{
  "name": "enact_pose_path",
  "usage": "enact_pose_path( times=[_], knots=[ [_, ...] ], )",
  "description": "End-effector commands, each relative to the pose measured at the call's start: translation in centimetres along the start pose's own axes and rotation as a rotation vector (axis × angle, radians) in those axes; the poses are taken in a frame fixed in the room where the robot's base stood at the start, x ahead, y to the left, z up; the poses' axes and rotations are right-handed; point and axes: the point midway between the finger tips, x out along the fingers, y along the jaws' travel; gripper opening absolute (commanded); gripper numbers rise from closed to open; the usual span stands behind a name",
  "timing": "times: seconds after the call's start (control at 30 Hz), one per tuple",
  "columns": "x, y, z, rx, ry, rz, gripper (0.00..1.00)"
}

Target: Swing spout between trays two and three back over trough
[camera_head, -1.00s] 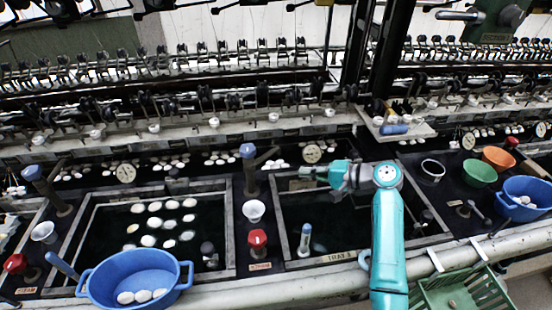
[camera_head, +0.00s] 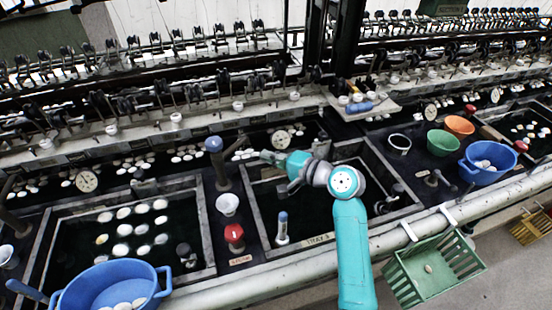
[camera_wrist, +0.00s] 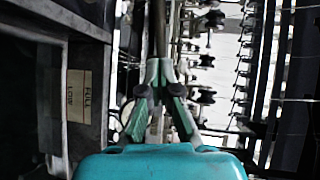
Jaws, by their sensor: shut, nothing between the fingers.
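The spout (camera_head: 234,146) is a dark arm on a post with a blue knob (camera_head: 213,144), standing between two trays. In the head view it points right and toward the back. My gripper (camera_head: 264,155) is just right of the spout's end, above the back left of the tray labelled as tray three (camera_head: 252,205). In the wrist view the gripper (camera_wrist: 160,70) is shut and empty, with a dark rod (camera_wrist: 160,28), probably the spout, just beyond its tips. I cannot tell whether they touch. The narrow trough (camera_head: 165,163) with white cocoons runs behind the trays.
A blue basin (camera_head: 115,285) is at front left. Green (camera_head: 443,143), orange (camera_head: 459,125) and blue bowls (camera_head: 487,162) are at right.

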Motion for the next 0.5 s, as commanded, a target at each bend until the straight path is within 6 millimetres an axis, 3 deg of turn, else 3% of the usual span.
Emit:
enact_pose_path(
  times=[0.3, 0.5],
  knots=[
    [5.9, 0.0, 0.1, -0.001, -0.003, 0.0, 0.0],
    [8.2, 0.0, 0.1, -0.001, -0.002, 0.001, 0.0]
  ],
)
